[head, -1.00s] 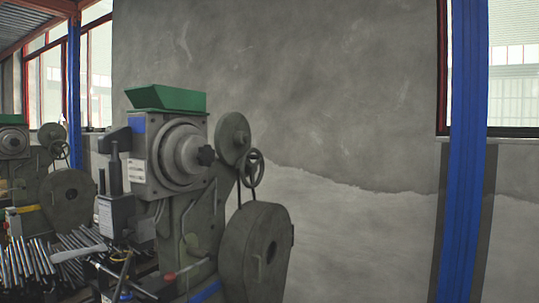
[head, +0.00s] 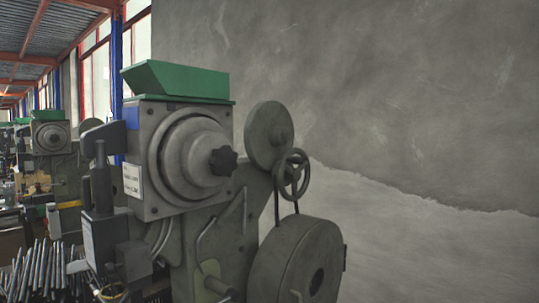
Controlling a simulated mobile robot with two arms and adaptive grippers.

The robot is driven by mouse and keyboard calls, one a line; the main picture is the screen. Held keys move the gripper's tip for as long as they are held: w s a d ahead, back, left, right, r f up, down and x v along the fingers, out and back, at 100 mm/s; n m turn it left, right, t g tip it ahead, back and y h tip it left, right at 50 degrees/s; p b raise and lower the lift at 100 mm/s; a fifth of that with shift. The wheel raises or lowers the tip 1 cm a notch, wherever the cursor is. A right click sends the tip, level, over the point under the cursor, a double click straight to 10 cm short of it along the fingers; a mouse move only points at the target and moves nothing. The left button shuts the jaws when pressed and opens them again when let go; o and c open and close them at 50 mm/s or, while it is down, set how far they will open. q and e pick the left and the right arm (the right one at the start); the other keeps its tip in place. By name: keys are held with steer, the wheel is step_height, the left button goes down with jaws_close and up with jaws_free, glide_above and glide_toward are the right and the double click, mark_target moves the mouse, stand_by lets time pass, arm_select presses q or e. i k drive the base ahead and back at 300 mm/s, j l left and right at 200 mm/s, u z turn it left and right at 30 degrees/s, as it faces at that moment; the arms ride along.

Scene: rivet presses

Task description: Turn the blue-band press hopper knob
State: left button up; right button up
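The near press (head: 190,190) stands left of centre in the head view, with a blue patch (head: 132,117) at the upper left of its head. A green hopper (head: 180,80) sits on top of it. A dark star-shaped knob (head: 223,161) sticks out from the round grey hub (head: 190,155) on its front face. A small spoked handwheel (head: 292,175) is at its right side. Neither of my grippers shows in the head view, so nothing of mine is seen touching the knob.
A bundle of metal rods (head: 40,270) lies at the lower left. Another press with a green hopper (head: 47,116) stands farther back at the left. A large flywheel (head: 300,265) is at the lower right of the near press. A bare grey wall (head: 430,120) fills the right.

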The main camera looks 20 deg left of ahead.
mark_target(223, 162)
steer(key=i+l+u, duration=1.15)
